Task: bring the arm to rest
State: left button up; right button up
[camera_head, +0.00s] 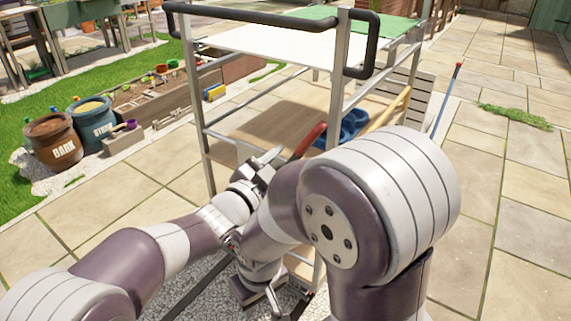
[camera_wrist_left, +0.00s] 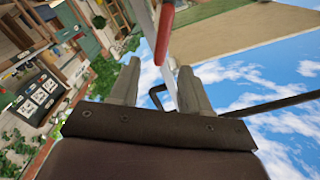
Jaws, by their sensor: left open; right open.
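My left gripper (camera_head: 268,160) is in front of the near side of a metal cart, open. Its two fingers (camera_wrist_left: 160,78) stand apart in the left wrist view, with no held object visible. A red handle-like thing (camera_head: 310,139) shows just beyond it in the head view. It also shows at the top of the left wrist view (camera_wrist_left: 165,32); I cannot tell whether it touches the gripper. My right gripper (camera_head: 275,297) is lower, near the gravel, and open. My right arm hides part of the cart's lower right side.
The cart has a white top (camera_head: 270,42), a black handrail (camera_head: 250,17) and a wooden lower shelf (camera_head: 250,115). A blue container (camera_head: 354,124) sits on that shelf. A brown pot (camera_head: 54,142) and a teal pot (camera_head: 92,122) stand left. Paving at right is largely clear.

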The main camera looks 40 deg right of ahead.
pick_arm(q)
jog(key=shift+w+d+f, duration=0.1)
jog(key=shift+d+f, duration=0.05)
jog(key=shift+d, duration=0.1)
